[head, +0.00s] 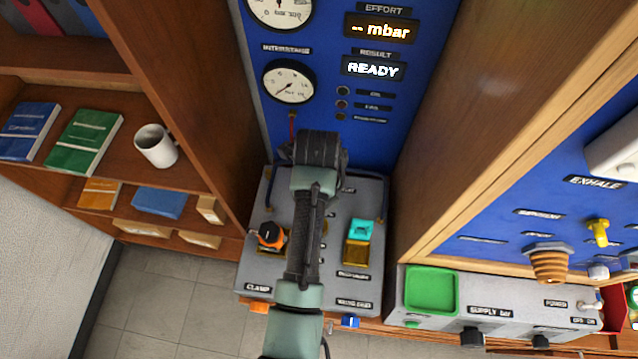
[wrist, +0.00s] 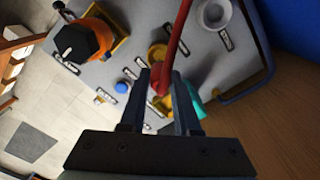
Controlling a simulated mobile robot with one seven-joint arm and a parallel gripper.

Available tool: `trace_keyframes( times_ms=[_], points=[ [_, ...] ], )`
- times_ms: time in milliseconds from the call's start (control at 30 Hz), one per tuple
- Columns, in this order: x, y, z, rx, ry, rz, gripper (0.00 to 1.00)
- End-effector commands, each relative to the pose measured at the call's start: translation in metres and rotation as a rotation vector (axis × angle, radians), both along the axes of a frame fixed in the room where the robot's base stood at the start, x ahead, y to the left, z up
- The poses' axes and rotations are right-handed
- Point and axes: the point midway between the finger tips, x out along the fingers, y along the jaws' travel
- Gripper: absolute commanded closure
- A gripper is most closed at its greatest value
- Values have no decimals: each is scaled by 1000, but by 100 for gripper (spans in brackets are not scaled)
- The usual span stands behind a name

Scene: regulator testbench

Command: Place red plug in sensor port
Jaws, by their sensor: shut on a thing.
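My gripper (wrist: 160,88) is shut on the red plug (wrist: 161,84), whose red hose (wrist: 178,40) runs up out of the wrist view. The plug is held above the grey panel, and its lower end is hidden between the fingers. In the head view a short red piece (head: 291,123) shows below the lower gauge, beside my gripper (head: 300,143). A yellow round fitting (wrist: 157,51) lies just behind the plug in the wrist view, and a silver round fitting (wrist: 213,13) is further right. I cannot read which one is the sensor port.
An orange and black knob (head: 270,235) stands on the left of the grey bench (head: 335,285). A turquoise piece (head: 361,230) stands to the right. The blue panel (head: 370,145) rises behind, with a gauge (head: 289,82) and a READY display (head: 373,68). Wooden walls close both sides.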

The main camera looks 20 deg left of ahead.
Motion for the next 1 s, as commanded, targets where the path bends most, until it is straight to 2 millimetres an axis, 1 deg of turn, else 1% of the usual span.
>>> trace_keyframes(
  times_ms=[133,300,400,767,800,933,1000],
  points=[
    [0,0,-13,0,1,0,100],
    [0,0,-38,0,1,1,100],
    [0,0,-46,1,0,1,100],
    [0,0,-50,1,-3,1,100],
    [0,0,-50,1,-3,1,64],
    [0,0,-49,1,-2,1,41],
    [0,0,-49,1,-2,1,39]
  ],
)
